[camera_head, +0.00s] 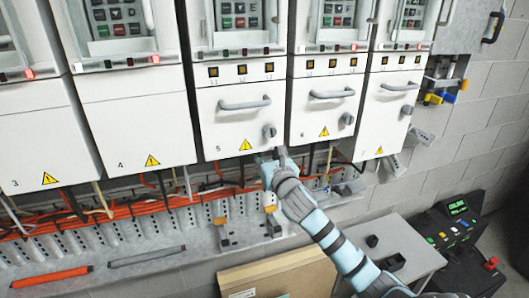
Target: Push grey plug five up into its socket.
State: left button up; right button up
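Drive cabinet five (230,125) is a white unit marked 5, with a bar handle, a grey rotary knob and a yellow warning sign. My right gripper (272,156) is at the lower right corner of this cabinet, close under its bottom edge. Its fingers are small and partly hidden by the wrist, so I cannot tell whether they are open or shut or hold anything. I cannot make out grey plug five or its socket; the gripper may hide them. My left gripper is not in view.
Cabinets four (135,125) and six (322,105) stand on either side. Orange cables (110,214) run along a perforated metal rail below. Small grey and orange brackets (222,236) sit lower on the rail. A grey table (400,240) and a cardboard box (280,277) stand below.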

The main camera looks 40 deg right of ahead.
grip_shut()
jog(key=shift+r+p, duration=0.25)
jog(key=shift+p, duration=0.1)
jog(key=o, duration=0.7)
grip_release()
jog(key=v, duration=1.2)
